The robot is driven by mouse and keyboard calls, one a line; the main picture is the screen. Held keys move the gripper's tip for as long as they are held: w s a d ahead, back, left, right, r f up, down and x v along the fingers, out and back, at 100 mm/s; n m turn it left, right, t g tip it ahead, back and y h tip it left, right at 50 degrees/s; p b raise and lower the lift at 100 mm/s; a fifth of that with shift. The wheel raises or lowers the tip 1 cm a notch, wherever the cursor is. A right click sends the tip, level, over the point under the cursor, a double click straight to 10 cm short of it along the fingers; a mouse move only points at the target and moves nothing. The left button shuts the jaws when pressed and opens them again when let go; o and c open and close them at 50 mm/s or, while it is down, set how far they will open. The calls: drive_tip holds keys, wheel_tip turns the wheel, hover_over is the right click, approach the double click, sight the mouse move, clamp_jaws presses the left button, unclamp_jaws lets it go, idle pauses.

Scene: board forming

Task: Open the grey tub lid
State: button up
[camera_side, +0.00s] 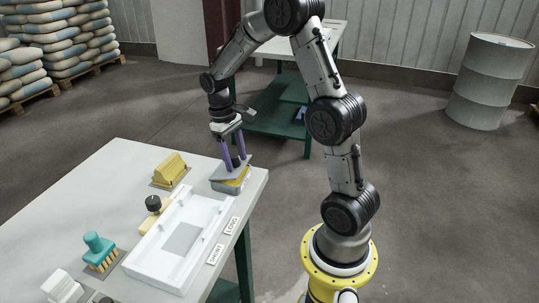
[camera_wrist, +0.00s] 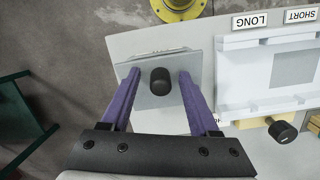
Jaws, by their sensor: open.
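The grey tub lid (camera_side: 222,174) lies on the tub (camera_side: 235,185), whose yellow side shows under it, at the table's far right corner. In the wrist view the grey lid (camera_wrist: 152,103) carries a dark round knob (camera_wrist: 160,80). My gripper (camera_side: 237,160) is open above the lid. In the wrist view my gripper's two purple fingers (camera_wrist: 160,75) stand apart on either side of the knob, with a gap on both sides. I cannot tell whether the fingertips touch the lid.
A white forming tray (camera_side: 147,257) with LONG and SHORT labels lies nearby. A wooden piece with a black knob (camera_side: 153,203), a yellow block (camera_side: 171,167) and a teal-handled brush (camera_side: 98,247) are along the table.

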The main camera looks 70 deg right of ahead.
drive_tip(key=shift+s+f+t, duration=0.5)
drive_tip(key=shift+f+t, duration=0.05)
drive_tip(key=shift+t, duration=0.45)
drive_tip(key=a+r+n+t, duration=0.1)
drive_tip(key=a+r, duration=0.1)
drive_tip(key=r, duration=0.7)
drive_tip(key=a+r, duration=0.2)
drive_tip(key=r, duration=0.6)
drive_tip(key=s+a+f+n+t, duration=0.1)
drive_tip(key=s+a+t, duration=0.3)
drive_tip(key=s+a, duration=0.8)
drive_tip(key=shift+s+f+n, duration=0.15)
drive_tip(key=shift+s+n, duration=0.65)
drive_tip(key=shift+s, duration=0.35)
